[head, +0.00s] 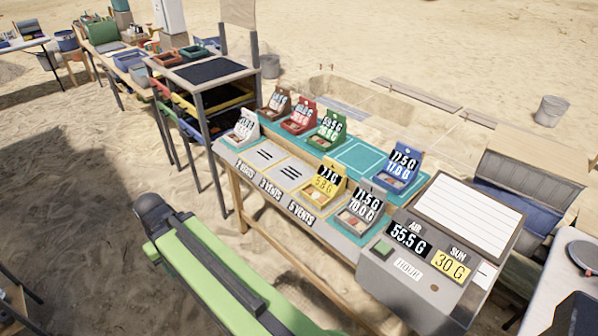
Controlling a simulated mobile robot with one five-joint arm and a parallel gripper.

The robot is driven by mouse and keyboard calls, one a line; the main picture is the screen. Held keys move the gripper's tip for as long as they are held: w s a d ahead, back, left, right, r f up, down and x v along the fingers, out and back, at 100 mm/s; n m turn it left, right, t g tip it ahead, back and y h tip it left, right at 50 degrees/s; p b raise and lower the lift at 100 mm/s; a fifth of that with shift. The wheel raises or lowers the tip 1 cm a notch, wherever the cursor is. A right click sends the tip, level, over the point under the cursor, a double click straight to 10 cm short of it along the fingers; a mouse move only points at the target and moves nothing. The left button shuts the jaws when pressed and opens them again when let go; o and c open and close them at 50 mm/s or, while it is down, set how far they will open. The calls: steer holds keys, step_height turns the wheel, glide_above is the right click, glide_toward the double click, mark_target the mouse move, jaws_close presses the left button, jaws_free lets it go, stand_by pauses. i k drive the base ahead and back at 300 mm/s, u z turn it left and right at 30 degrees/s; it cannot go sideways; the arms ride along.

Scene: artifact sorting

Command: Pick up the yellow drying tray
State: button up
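The yellow drying tray (322,195) sits on the front grey strip of the bench, on the right side of the row of marked slots. It has an upright back with a black and a yellow number label, and small pieces lie in it. A grey tray (360,211) stands close to its right. The blue tray (398,172) stands behind and to the right on the teal strip (355,155). I cannot make out my gripper in this view; a green link of my arm (215,262) crosses the lower left, in front of the bench.
White (243,128), brown (277,105), red (299,118) and green (327,132) trays stand along the bench's left part. A grey box with number displays (408,265) closes off its right end. A shelf rack (207,75) stands at the left. Sand lies open in front.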

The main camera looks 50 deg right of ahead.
mark_target(328, 183)
steer(key=z, duration=0.15)
steer(key=i, duration=1.25)
steer(key=z, duration=0.45)
steer(key=k, duration=0.85)
steer(key=z, duration=0.2)
steer(key=i, duration=0.85)
steer(key=u, duration=0.05)
